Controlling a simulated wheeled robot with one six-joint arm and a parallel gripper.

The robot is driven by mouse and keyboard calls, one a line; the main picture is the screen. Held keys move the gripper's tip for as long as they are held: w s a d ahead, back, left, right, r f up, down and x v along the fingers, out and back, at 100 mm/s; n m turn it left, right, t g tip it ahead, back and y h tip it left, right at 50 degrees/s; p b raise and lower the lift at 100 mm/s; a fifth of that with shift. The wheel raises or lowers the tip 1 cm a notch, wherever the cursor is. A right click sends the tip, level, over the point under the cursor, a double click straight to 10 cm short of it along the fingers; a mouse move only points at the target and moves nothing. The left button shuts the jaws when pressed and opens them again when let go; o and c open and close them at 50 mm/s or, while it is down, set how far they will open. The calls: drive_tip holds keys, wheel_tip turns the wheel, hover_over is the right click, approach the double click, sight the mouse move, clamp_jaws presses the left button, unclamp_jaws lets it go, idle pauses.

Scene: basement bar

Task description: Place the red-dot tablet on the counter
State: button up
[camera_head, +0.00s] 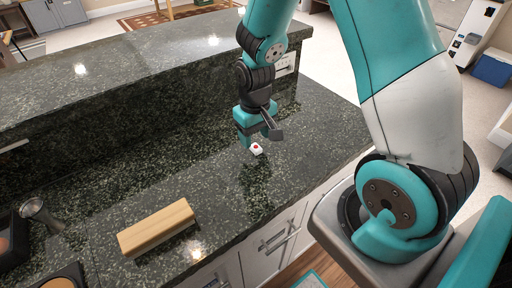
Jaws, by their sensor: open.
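The red-dot tablet (256,149) is a small white block with a red spot on its face. It is at the tips of my gripper (256,141), just over or on the dark granite counter (205,185); I cannot tell whether it touches the stone. My gripper points down above the lower counter level, with its jaws open close around or beside the tablet. The far side of the tablet is hidden by the fingers.
A wooden block (157,228) lies on the counter at the front left. A metal cup-like object (42,215) and dark trays are at the left edge. A raised granite ledge (150,65) runs behind. The counter between block and gripper is clear.

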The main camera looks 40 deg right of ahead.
sight(255, 146)
drive_tip(key=shift+w+f, duration=0.2)
drive_tip(key=shift+f, duration=1.65)
clamp_jaws()
